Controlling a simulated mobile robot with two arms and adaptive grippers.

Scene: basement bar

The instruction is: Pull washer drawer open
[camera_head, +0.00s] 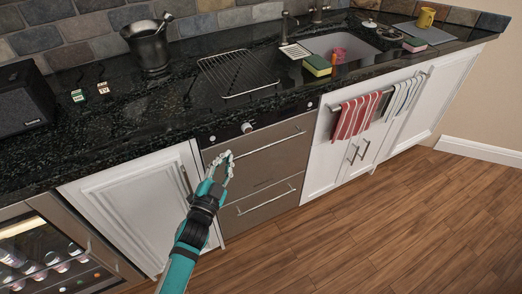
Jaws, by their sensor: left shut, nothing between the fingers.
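The washer (262,182) is a steel double-drawer unit under the counter, in the middle of the head view. Its upper drawer (270,161) and lower drawer (262,202) both look closed. A bar handle (272,144) runs across the upper one and another bar handle (268,200) across the lower one. My left gripper (227,157) is shut and empty. In the picture its fingertips are at the left end of the upper handle; I cannot tell if they touch it. My right gripper is not in view.
White cabinets (135,200) flank the washer, and towels (355,117) hang on a bar at right. A glass-front cooler (45,255) stands at lower left. The black counter (175,110) holds a wire rack (237,74) and a mortar (149,48). The wood floor (400,225) in front is clear.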

